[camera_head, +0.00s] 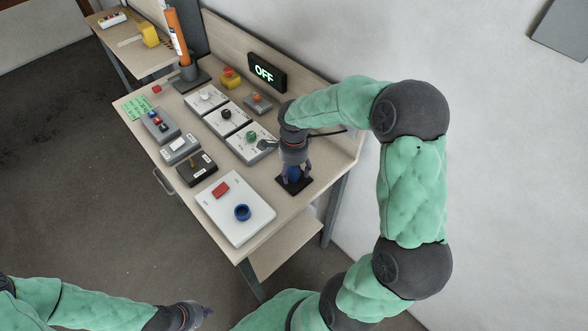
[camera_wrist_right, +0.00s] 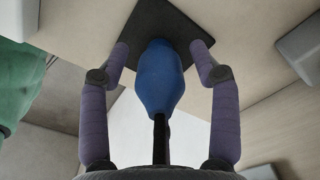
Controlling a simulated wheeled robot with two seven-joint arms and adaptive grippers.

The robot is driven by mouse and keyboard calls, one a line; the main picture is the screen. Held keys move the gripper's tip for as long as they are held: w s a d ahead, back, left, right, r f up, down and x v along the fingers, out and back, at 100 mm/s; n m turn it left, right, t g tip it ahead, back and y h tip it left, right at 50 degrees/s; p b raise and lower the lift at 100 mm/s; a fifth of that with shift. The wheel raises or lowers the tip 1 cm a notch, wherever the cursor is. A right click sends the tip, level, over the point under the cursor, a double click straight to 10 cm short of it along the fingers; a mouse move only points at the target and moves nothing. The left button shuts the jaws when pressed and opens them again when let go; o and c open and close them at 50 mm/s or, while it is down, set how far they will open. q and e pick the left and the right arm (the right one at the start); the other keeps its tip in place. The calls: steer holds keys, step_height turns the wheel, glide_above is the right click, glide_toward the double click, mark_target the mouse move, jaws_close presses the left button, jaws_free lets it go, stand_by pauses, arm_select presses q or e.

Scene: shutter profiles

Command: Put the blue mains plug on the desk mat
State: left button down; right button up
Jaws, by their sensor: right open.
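The blue mains plug (camera_wrist_right: 161,82), with a black cable, is between the spread fingers of my right gripper (camera_wrist_right: 159,48) in the right wrist view. The fingers stand apart from it on both sides. The black desk mat (camera_wrist_right: 168,18) lies behind the plug's far end; the plug appears to stand on it, though the contact is hidden. In the head view my right gripper (camera_head: 295,172) points down over the mat (camera_head: 283,184) at the bench's right end, with a little blue of the plug (camera_head: 294,174) showing between the fingers. My left gripper (camera_head: 200,312) is at the bottom, away from the bench.
Beside the mat, a white panel (camera_head: 228,218) carries a red block and a blue ring. Several switch boxes, such as the white one with a green knob (camera_head: 252,143), fill the bench. A lit OFF sign (camera_head: 267,73) stands at the back board.

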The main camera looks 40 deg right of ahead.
steer(key=shift+r, duration=0.55)
step_height(320, 180, up, 11)
steer(key=p, duration=0.3)
steer(key=shift+r, duration=0.15)
stand_by(0.9)
